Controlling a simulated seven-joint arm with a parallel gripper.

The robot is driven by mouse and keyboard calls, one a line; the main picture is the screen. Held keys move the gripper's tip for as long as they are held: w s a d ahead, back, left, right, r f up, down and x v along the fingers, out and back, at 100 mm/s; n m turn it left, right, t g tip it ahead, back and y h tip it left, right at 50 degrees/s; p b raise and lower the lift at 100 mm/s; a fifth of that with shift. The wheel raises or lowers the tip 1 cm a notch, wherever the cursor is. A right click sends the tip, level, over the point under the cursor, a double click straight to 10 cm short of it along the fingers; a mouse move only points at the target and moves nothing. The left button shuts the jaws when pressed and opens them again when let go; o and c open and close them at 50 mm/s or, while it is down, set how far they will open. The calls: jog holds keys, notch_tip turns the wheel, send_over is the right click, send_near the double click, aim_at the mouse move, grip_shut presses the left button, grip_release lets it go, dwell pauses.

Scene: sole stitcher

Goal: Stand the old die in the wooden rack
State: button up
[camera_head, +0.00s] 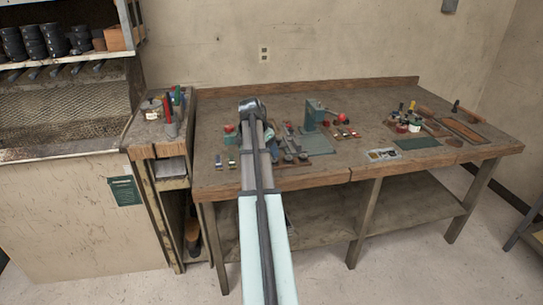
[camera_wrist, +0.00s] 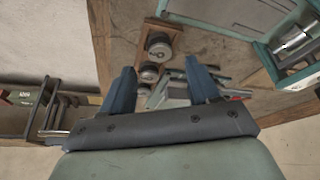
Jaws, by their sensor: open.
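In the wrist view, my gripper (camera_wrist: 162,85) is open, with its two blue fingers apart and nothing seen held between them. Beyond and between the fingertips are round grey metal pieces (camera_wrist: 159,46) in or on a reddish-brown wooden holder (camera_wrist: 150,28), which looks like the wooden rack. I cannot tell which round piece, if any, is the old die. In the head view, my arm reaches over the left part of the bench, and the gripper's fingers cannot be made out. Small round grey pieces (camera_head: 289,158) lie just right of the arm.
The wooden bench (camera_head: 360,100) carries a green machine (camera_head: 316,115) right of my arm, whose metal cylinder (camera_wrist: 292,40) shows in the wrist view. Several small tools and pots (camera_head: 412,118) stand farther right. A small side stand (camera_head: 155,130) adjoins the bench's left end.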

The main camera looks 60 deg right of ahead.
jog(key=v, duration=0.6)
jog(key=shift+a+r, duration=0.2)
jog(key=shift+r, duration=0.05)
jog(key=shift+o, duration=0.4)
jog(key=shift+o, duration=0.8)
jog(key=shift+s+d, duration=0.1)
jog(key=shift+d, duration=0.05)
jog(key=o, duration=0.5)
jog(key=s+d+r, duration=0.1)
jog(key=s+r, duration=0.2)
jog(key=r, duration=0.2)
jog(key=shift+s+d+r+h, duration=0.3)
jog(key=shift+s+r, duration=0.05)
notch_tip(320, 180, down, 8)
jog(key=s+d+n, duration=0.1)
jog(key=d+n, duration=0.1)
jog(key=n, duration=1.1)
jog(key=shift+s+d+f, duration=0.25)
jog(key=shift+s+d, duration=0.1)
jog(key=shift+d, duration=0.05)
